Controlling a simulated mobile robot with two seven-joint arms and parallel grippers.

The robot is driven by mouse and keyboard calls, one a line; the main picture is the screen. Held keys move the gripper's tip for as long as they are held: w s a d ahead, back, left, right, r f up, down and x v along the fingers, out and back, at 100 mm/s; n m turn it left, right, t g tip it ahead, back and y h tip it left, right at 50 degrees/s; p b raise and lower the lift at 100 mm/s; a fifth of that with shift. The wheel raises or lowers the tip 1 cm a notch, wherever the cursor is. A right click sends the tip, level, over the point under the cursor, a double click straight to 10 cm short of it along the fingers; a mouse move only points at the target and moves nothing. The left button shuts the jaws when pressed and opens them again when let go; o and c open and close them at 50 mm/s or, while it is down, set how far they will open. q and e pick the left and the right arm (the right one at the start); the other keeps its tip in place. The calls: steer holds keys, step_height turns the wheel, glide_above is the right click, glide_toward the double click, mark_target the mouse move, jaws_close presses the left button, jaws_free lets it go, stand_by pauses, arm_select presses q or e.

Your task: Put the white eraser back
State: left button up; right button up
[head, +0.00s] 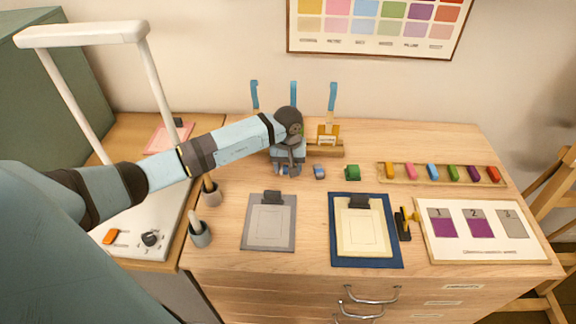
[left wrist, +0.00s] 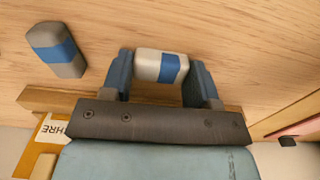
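The white eraser (left wrist: 148,65) with a blue band lies between the two fingers of my left gripper (left wrist: 160,80) in the left wrist view. The fingers meet it at both ends. In the head view my left gripper (head: 287,169) points down at the back of the table, and its arm and fingers hide most of the eraser. I cannot tell whether the eraser touches the table. A grey eraser (left wrist: 45,38) with a blue band lies beside the gripper; it also shows in the head view (head: 320,172). My right gripper is not in view.
A wooden rack (head: 330,152) with an orange label holder (head: 328,134) stands behind the gripper. A green block (head: 352,173) and a tray of coloured blocks (head: 402,176) lie to the right. A grey clipboard (head: 285,240) and a blue board (head: 394,255) lie in front.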

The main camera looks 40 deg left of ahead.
arm_select(q)
steer(key=o, duration=0.4)
steer(key=shift+c, duration=0.2)
steer(key=shift+r, duration=0.15)
steer(key=shift+w+r, duration=0.1)
steer(key=shift+r, duration=0.25)
step_height(320, 180, up, 11)
steer(key=b, duration=0.1)
steer(key=shift+r, duration=0.2)
steer(key=shift+f, duration=0.1)
